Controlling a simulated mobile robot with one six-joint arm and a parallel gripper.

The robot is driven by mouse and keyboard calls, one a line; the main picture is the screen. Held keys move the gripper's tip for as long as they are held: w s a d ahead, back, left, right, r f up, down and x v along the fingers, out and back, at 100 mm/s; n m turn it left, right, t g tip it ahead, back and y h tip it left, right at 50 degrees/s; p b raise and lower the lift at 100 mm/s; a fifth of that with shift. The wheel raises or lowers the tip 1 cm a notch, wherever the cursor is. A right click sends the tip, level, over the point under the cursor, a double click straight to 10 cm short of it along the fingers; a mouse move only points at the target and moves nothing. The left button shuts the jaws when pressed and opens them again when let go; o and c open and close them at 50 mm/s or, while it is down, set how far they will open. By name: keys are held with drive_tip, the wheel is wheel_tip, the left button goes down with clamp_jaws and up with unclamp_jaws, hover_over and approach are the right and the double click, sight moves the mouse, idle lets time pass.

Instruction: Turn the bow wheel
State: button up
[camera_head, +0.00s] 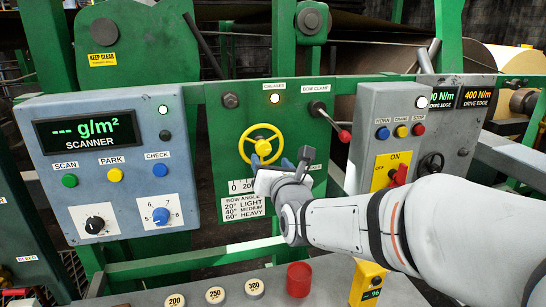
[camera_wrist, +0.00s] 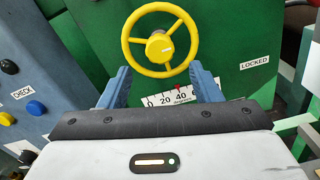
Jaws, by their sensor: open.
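The yellow three-spoked bow wheel (camera_head: 263,147) is mounted on the green centre panel. It also shows in the wrist view (camera_wrist: 159,47), just beyond my fingertips. The bow angle scale (camera_wrist: 168,97) lies under the wheel, with a red mark near 40. My gripper hides part of the scale in the head view.
The bow clamp lever with a red knob (camera_head: 344,136) sticks out right of the wheel. A "LOCKED" label (camera_wrist: 254,63) is on the green panel. The grey scanner box (camera_head: 100,140) stands left, and a grey switch box (camera_head: 372,105) right. A red cup-like object (camera_head: 299,280) is on the front ledge.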

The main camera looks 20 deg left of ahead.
sight(264, 152)
drive_tip(key=b+x, duration=0.1)
drive_tip(key=x, duration=0.5)
drive_tip(key=shift+w, duration=0.15)
drive_tip(key=shift+c, duration=0.2)
drive_tip(key=shift+f, duration=0.15)
drive_tip(key=c, duration=1)
drive_tip(key=shift+o, duration=0.2)
drive_tip(key=shift+m+b, duration=0.45)
drive_tip(key=shift+m, duration=0.05)
